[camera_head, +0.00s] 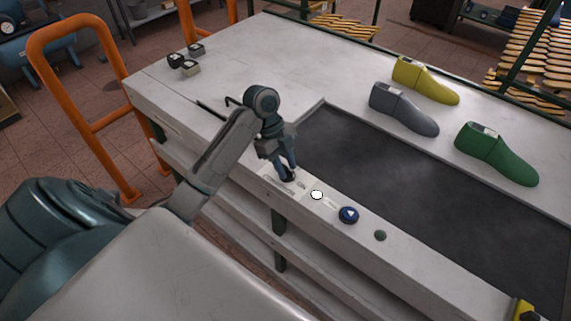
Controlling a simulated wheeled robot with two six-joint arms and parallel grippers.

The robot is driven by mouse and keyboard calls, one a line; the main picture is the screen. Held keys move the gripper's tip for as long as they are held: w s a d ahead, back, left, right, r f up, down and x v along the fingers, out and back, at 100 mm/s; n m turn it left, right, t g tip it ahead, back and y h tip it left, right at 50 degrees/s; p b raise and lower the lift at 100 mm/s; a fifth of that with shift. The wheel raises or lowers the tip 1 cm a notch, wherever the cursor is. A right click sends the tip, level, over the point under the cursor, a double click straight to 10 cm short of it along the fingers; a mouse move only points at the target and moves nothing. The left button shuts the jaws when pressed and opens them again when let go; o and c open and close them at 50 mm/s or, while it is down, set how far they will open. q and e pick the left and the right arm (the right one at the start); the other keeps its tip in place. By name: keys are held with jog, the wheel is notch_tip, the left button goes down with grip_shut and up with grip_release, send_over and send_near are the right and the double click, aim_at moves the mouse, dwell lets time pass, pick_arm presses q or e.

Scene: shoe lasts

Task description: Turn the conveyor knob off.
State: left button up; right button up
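The conveyor (420,200) is a dark belt set into a pale bench. Its controls lie along the bench's front edge. A small dark knob (288,177) sits by a printed label at the left end of this row, mostly hidden by my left gripper. My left gripper (286,168) points down at this knob, with its fingertips at or around it. The fingers look close together, but whether they grip the knob is not clear. The knob's pointing direction is hidden. My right gripper is out of view.
A white button (316,195), a blue button with a white triangle (348,214) and a green button (380,236) lie right of the knob. Yellow (425,82), grey (403,110) and green (497,155) shoe lasts stand beyond. Orange rails (75,90) stand left.

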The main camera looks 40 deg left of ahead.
pick_arm(q)
grip_shut()
jog(key=shift+s+r+n+t+p, duration=0.1)
jog(key=shift+r+n+t+p, duration=0.15)
jog(key=shift+n+p, duration=0.55)
jog(key=n+t+p, duration=0.1)
jog(key=n+p, duration=0.3)
jog(key=n+t+y+p, duration=0.1)
jog(key=n+t+p, duration=0.1)
jog(key=n+p, duration=0.2)
jog(key=shift+s+d+n+p, duration=0.1)
jog(key=shift+s+n+p, duration=0.15)
jog(key=shift+p, duration=0.35)
jog(key=n+t+y+p, duration=0.1)
jog(key=n, duration=0.1)
jog(key=shift+f+n, duration=0.1)
jog(key=shift+n, duration=0.25)
jog(key=n+y, duration=0.1)
jog(key=n, duration=0.1)
jog(key=n+y, duration=0.1)
jog(key=n, duration=0.2)
jog(key=shift+d+t, duration=0.15)
jog(key=shift+t, duration=0.1)
jog(key=shift+o, duration=1)
grip_release()
jog(key=shift+f, duration=0.1)
